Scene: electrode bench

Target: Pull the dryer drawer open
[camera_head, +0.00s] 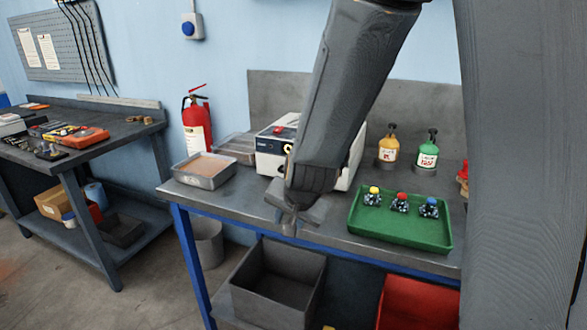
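A white box-shaped appliance (269,146), which looks like the dryer, stands on the grey bench top against the back panel. It has a dark label strip, a round dark and yellow mark on its front and a red part on top. My arm hides much of its middle and right. No drawer front or handle can be made out. My gripper (289,222) points down in front of the appliance, near the bench's front edge. Its fingers are small and partly hidden by the wrist, so I cannot tell whether they are open or touch anything.
A metal tray (203,184) with brown contents sits left of the appliance, a clear container (236,144) behind it. A green tray (395,236) with three colour-capped pieces lies right. Orange (388,148) and green (428,154) bottles stand behind. Grey (270,301) and red (412,302) bins are below.

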